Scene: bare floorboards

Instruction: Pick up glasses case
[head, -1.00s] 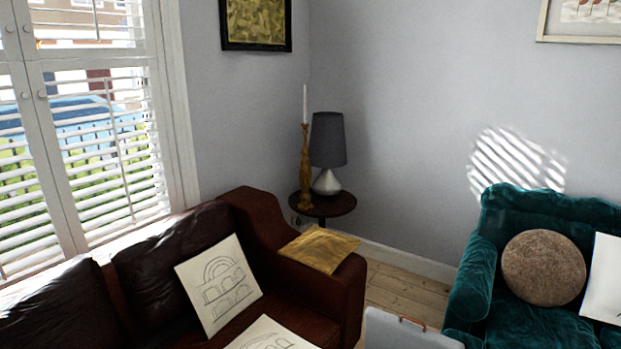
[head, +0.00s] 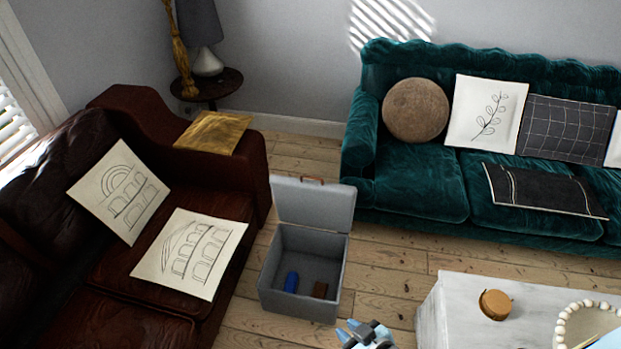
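A grey box (head: 299,309) stands on the floorboards with its lid (head: 313,205) raised. Inside it lie a small blue object (head: 291,282) and a small dark brown object (head: 320,289). I cannot tell whether either is the glasses case; nothing else in view is clearly one. My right gripper (head: 368,335) shows only in part at the bottom edge, in front of and to the right of the box, apart from it. My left gripper is not in view.
A brown leather sofa (head: 140,290) with cushions is on the left, a teal sofa (head: 415,190) behind right. A pale marble table (head: 455,320) at lower right bears a round wooden container (head: 494,304) and white beads (head: 562,325). Bare floor (head: 385,270) lies between box and teal sofa.

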